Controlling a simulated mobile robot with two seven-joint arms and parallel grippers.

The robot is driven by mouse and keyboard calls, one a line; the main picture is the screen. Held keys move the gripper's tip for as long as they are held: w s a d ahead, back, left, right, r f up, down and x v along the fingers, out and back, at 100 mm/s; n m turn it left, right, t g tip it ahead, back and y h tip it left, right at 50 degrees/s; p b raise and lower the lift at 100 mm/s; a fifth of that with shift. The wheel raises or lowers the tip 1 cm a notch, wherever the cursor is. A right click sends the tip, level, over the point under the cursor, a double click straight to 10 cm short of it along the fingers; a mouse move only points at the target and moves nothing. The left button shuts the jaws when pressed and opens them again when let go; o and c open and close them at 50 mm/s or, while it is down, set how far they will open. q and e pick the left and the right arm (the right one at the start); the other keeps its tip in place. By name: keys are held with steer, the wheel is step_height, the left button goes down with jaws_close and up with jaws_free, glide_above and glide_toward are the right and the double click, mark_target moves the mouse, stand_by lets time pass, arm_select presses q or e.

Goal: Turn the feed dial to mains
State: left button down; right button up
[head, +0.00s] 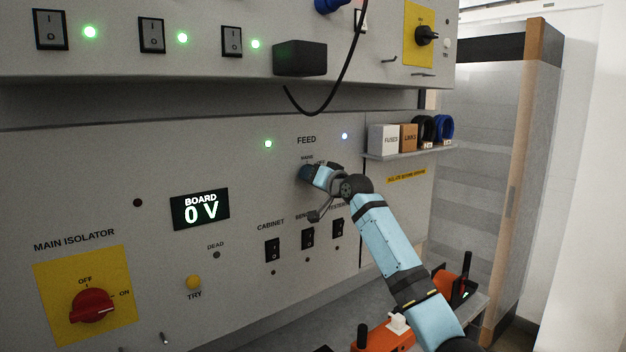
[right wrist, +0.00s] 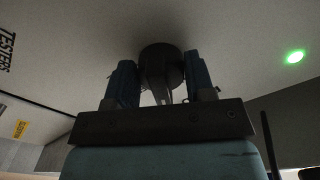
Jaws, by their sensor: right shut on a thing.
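The feed dial (right wrist: 161,58) is a dark round knob on the grey panel, seen in the right wrist view between my two blue fingers. My right gripper (right wrist: 161,84) is shut on it. In the head view my right gripper (head: 308,173) is against the panel just below the FEED label (head: 306,140) and hides the dial. Small lettering above the dial is partly covered, and I cannot tell which mark the dial points to. A green lamp (head: 268,143) and a bluish lamp (head: 345,136) are lit on either side of FEED. My left gripper is not in view.
The board display (head: 200,208) reads 0 V. The red main isolator (head: 92,305) sits lower left, with a yellow TRY button (head: 194,282) nearby. Black switches (head: 272,250) lie under my wrist. A black cable (head: 340,85) hangs above. A small shelf (head: 410,150) holds boxes.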

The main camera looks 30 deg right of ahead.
steer(key=n, duration=0.6)
steer(key=shift+d, duration=0.15)
stand_by(0.4)
steer(key=o, duration=0.9)
